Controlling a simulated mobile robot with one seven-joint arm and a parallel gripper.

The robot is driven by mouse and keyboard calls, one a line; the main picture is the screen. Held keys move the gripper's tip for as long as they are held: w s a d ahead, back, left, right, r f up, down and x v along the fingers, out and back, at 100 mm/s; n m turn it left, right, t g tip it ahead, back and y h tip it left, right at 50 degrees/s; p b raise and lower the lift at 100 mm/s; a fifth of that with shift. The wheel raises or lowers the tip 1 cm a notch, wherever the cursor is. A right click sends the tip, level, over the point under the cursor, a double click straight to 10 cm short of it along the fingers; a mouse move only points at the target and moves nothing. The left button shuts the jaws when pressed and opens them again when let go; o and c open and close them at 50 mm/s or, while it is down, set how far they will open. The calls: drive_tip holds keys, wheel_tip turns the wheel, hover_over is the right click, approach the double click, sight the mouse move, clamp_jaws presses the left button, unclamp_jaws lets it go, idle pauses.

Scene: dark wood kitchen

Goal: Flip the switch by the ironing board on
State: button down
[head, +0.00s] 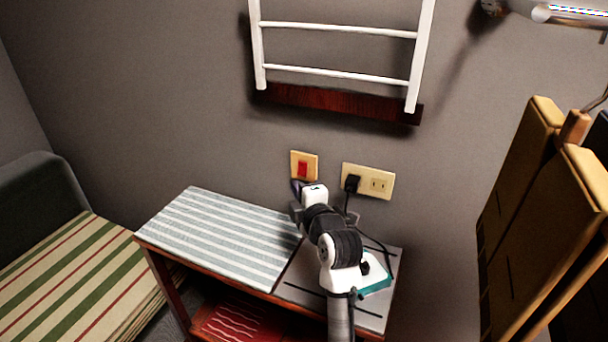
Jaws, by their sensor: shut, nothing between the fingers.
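The switch (302,168) is a red rocker on a cream wall plate, on the grey wall just above the back of the ironing board. The ironing board (215,237) has a blue-and-white striped top on a brown wooden frame. My gripper (297,187) is shut and empty, right at the lower edge of the switch plate. Its fingertips are small and dark here, and I cannot tell whether they touch the switch. The rocker's on or off position is too small to tell. My arm hides part of the board's right end.
A cream outlet plate (381,184) with a black plug (351,184) is right of the switch. A white and teal iron (376,277) rests on the board's grey end. A white rack (338,74) hangs above.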

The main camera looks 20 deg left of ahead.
sight(298, 175)
drive_tip(key=w, duration=0.1)
drive_tip(key=w+p, duration=0.1)
drive_tip(key=w, duration=0.2)
drive_tip(key=shift+w+f, duration=0.1)
drive_tip(key=shift+f, duration=0.15)
drive_tip(key=shift+f, duration=0.2)
drive_tip(key=b, duration=0.3)
drive_tip(key=shift+w+f, duration=0.25)
drive_tip(key=shift+f, duration=0.05)
drive_tip(key=shift+r+p, duration=0.4)
drive_tip(key=shift+p, duration=0.15)
drive_tip(key=shift+s+a+f, duration=0.1)
